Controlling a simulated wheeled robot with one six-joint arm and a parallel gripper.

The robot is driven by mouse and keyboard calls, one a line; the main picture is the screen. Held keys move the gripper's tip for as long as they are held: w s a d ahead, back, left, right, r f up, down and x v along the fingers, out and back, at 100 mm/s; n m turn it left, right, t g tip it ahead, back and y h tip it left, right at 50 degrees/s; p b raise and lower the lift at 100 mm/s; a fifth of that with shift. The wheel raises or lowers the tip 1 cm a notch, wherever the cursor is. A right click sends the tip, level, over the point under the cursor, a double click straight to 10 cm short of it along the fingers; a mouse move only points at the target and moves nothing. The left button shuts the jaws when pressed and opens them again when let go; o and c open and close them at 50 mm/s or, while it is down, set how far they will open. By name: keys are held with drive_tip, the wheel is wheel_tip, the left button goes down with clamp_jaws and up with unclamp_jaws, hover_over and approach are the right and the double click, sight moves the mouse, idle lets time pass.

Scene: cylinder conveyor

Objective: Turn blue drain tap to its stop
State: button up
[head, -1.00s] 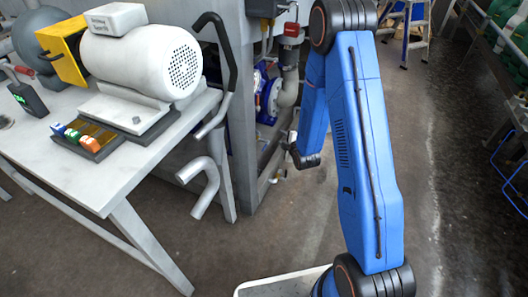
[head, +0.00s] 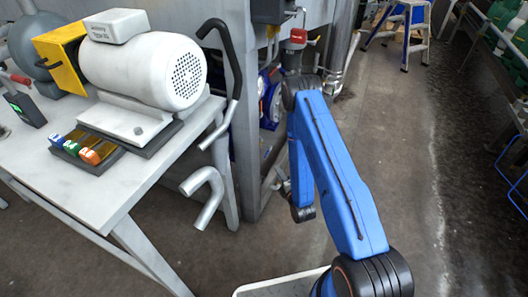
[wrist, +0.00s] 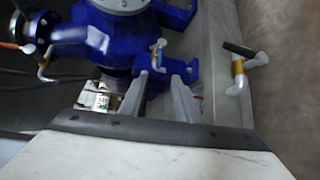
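In the wrist view a blue pump body (wrist: 95,35) fills the upper left. A small tap (wrist: 157,55) with a pale end and a yellowish stem stands beside it, just beyond my gripper (wrist: 161,76). Its handle colour is unclear; I cannot tell whether it is the blue drain tap. My gripper's two grey fingers are apart with a gap between them, and I see nothing gripped.
A white worktable (head: 60,185) with a motor (head: 150,65) stands at the left. A grey hooked pipe (head: 207,195) sticks out near its legs. A red-topped valve (head: 298,36) is above the pump area. A blue stepladder (head: 405,25) stands at the back. The floor at right is open.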

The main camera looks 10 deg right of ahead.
sight(268, 152)
drive_tip(key=x, duration=1.7)
drive_tip(key=shift+w, duration=0.3)
clamp_jaws()
